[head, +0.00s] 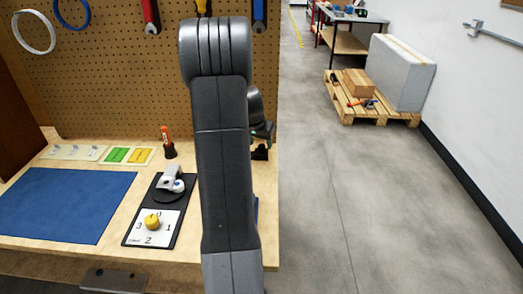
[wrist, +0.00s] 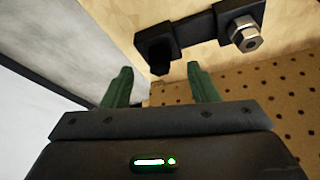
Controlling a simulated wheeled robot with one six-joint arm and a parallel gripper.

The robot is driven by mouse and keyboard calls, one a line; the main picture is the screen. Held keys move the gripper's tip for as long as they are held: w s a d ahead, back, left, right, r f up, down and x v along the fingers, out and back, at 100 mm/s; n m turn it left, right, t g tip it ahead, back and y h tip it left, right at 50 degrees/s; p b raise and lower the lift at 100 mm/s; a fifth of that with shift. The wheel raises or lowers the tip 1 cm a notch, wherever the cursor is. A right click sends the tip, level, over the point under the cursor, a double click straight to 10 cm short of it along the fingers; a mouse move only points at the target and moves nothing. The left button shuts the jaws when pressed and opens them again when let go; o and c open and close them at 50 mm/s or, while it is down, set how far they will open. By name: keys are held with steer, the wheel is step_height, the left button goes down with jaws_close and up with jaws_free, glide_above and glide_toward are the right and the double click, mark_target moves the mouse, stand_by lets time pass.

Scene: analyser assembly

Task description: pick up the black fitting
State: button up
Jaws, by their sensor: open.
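The black fitting (wrist: 158,52) shows in the wrist view at the left end of a black holder bar (wrist: 195,33). In the head view a small black shape, likely this fitting (head: 260,153), is at the bench's right side, partly hidden by my arm. My gripper (wrist: 160,72) is open, with its two green fingers apart and nothing between them. The fitting appears beyond the fingertips, roughly in line with the gap. I cannot tell the exact distance. In the head view my arm hides most of the gripper.
A silver hex fitting (wrist: 244,37) sits at the holder's other end, close by. A pegboard (head: 120,90) stands behind the bench. A black plate with a numbered dial card (head: 135,237) and a blue mat (head: 65,205) lie to the left. Open floor is right.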

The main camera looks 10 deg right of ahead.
mark_target(261, 150)
steer(key=shift+x, duration=1.45)
steer(key=shift+c, duration=0.4)
steer(key=c, duration=1)
steer(key=shift+r, duration=0.1)
steer(key=shift+r, duration=0.1)
